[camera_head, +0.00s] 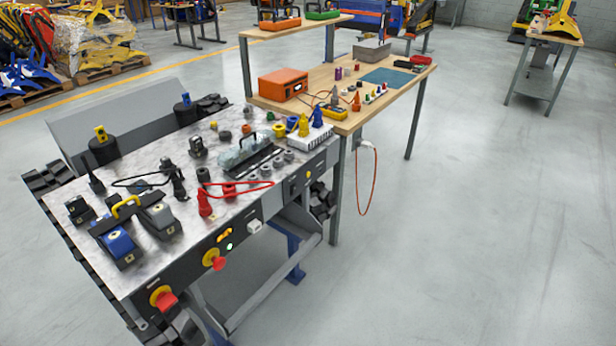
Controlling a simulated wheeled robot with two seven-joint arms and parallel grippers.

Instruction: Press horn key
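A dark control panel (185,264) runs along the front edge of a metal-topped tracked carrier (160,220) at the left. On it are a red knob on a yellow ring (162,297) at the near end and another red-and-yellow knob (214,261) further along. Beyond them are a small orange-yellow control (224,236), a small light round button (229,246) and a white block-shaped part (254,227). The labels are too small to read, so I cannot tell which one is the horn key. Neither of my grippers is in view.
The carrier top holds blue and grey batteries (118,247), red and black cable clamps (205,203) and several small parts. A wooden workbench (345,110) with an orange box (283,84) adjoins its far end. A red cable (374,180) hangs from the bench.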

